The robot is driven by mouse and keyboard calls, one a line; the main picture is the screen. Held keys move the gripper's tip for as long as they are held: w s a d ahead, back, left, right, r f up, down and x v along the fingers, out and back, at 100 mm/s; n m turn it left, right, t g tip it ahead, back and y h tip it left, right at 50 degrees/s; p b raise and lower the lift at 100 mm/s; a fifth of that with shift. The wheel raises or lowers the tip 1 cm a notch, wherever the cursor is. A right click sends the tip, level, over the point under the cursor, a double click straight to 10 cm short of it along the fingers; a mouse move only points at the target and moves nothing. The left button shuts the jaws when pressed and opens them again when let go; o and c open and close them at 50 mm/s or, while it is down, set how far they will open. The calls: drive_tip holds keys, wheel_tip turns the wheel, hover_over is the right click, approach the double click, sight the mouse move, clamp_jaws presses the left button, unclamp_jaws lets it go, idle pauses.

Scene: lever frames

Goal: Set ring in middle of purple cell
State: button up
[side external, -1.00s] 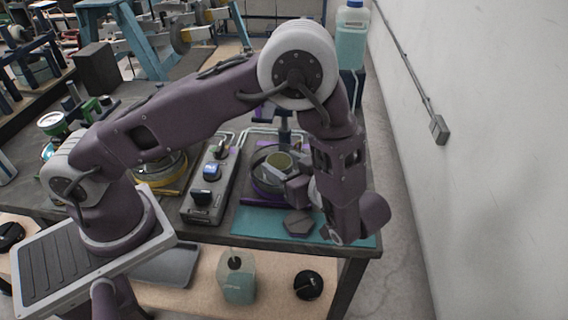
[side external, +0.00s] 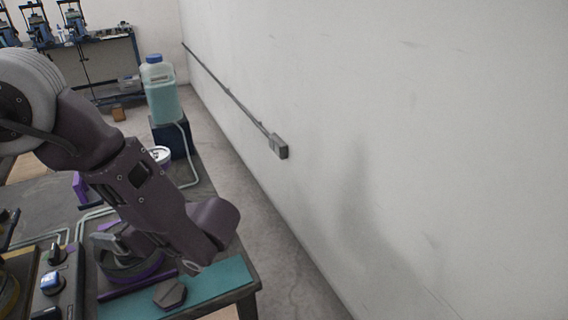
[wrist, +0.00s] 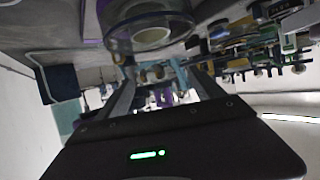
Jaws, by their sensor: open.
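The purple cell (side external: 128,270) is a round, low-walled dish with a purple base at the lower left of the side view. My gripper (side external: 108,240) is low over the cell and partly covers its inside. In the wrist view a clear round wall, seemingly the cell (wrist: 122,42), fills the top. A pale ring (wrist: 152,38) shows within its outline; whether it is centred or touching the floor I cannot tell. My gripper's two fingers (wrist: 160,72) are apart in the wrist view, with nothing visibly clamped between them. The ring is not clear in the side view.
A control box with a blue knob (side external: 52,282) stands left of the cell. A teal mat (side external: 215,285) with a dark hexagonal piece (side external: 170,293) lies in front. A white-lidded container (side external: 160,155) and a large teal bottle (side external: 162,95) stand behind. The wall is at right.

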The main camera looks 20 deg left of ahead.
drive_tip(key=w+m+t, duration=0.1)
drive_tip(key=m+t, duration=0.1)
drive_tip(key=w+d+f+m+t+h, duration=0.1)
drive_tip(key=w+t, duration=0.1)
drive_tip(key=w+m+t+h, duration=0.1)
drive_tip(key=w+m+t, duration=0.1)
drive_tip(key=shift+d+f+m, duration=0.15)
drive_tip(key=shift+d+m, duration=0.15)
drive_tip(key=shift+d, duration=0.05)
drive_tip(key=w+d+r, duration=0.1)
drive_tip(key=w+d, duration=0.1)
drive_tip(key=d, duration=0.5)
drive_tip(key=n+g, duration=0.1)
drive_tip(key=n, duration=0.1)
hover_over(233, 281)
drive_tip(key=shift+y, duration=0.4)
wheel_tip(233, 281, down, 10)
drive_tip(key=shift+r, duration=0.25)
drive_tip(key=r+v, duration=0.1)
drive_tip(key=v, duration=0.5)
drive_tip(key=w+d+r+m+t+h, duration=0.1)
drive_tip(key=w+r+t+h, duration=0.4)
drive_tip(key=w+r, duration=0.9)
drive_tip(key=shift+w+d+h, duration=0.45)
drive_tip(key=shift+w+h, duration=0.25)
drive_tip(key=shift+w, duration=0.35)
drive_tip(key=shift+r, duration=0.1)
